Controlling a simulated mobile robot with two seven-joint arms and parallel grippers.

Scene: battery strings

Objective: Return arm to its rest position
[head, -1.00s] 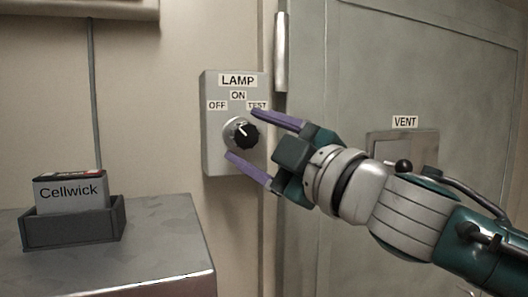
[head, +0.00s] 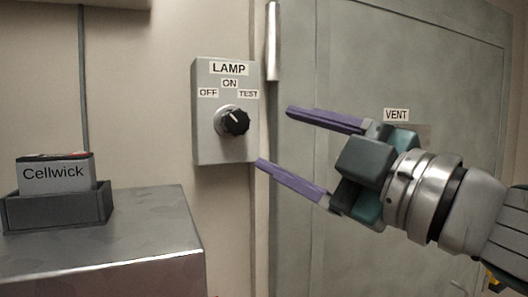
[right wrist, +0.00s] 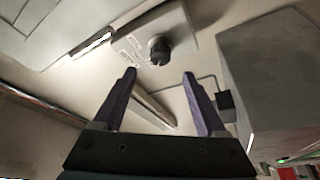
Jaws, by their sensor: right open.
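My right gripper (head: 275,137) is open and empty, its two purple fingers spread apart and pointing left. It is just right of the grey lamp switch box (head: 208,140), with clear space between its tips and the black knob (head: 233,121). The knob sits under the labels OFF, ON and TEST; its exact pointer direction is hard to read. In the right wrist view the open fingers (right wrist: 160,73) show with the knob (right wrist: 159,50) beyond and between their tips. My left gripper is not in view.
A grey metal door with a VENT label (head: 396,115) is behind my right arm. A vertical metal bar (head: 272,45) stands at its left edge. A metal cabinet (head: 120,225) at lower left bears a dark tray (head: 55,213) holding a Cellwick box (head: 55,174).

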